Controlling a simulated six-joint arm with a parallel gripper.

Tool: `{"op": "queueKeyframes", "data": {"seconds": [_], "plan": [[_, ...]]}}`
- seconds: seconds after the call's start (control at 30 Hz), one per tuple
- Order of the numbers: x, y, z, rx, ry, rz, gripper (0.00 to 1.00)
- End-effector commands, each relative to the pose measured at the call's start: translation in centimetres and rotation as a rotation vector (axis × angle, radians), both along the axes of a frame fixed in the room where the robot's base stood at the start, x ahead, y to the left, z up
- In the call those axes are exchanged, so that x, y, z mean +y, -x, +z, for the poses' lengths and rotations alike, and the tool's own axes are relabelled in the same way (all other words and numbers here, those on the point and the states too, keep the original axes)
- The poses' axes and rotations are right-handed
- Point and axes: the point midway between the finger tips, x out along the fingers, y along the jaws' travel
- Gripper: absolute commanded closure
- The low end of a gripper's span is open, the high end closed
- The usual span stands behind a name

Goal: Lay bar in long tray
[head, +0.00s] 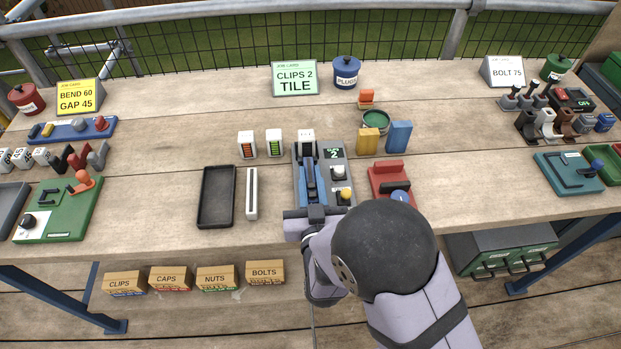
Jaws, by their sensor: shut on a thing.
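My gripper (309,192) reaches in from the bottom right, over a grey station with blue parts. It is shut on what looks like the bar, a narrow piece mostly hidden by my fingers and hard to separate from the station. I cannot tell whether the piece touches the station. An empty, long black tray (203,199) lies flat left of my gripper. A narrow white slotted piece (251,194) lies between tray and station, apart from both.
The station has a display (334,154) reading 2 and a yellow knob (345,194). White holders (247,145) stand behind the tray. A red block station (389,172) is close on the right. Bare wood lies left of the tray.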

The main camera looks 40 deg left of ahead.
Motion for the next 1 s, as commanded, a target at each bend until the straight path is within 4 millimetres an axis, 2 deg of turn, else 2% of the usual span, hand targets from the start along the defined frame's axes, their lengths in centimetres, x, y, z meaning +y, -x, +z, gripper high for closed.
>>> {"op": "queueKeyframes", "data": {"seconds": [0.27, 0.7, 1.0], "plan": [[0.0, 0.0, 2.2, -0.001, -0.004, 0.000, 1.00], [0.0, 0.0, 8.0, -0.002, -0.005, 0.000, 1.00], [0.0, 0.0, 9.7, -0.001, -0.001, 0.000, 1.00]]}}
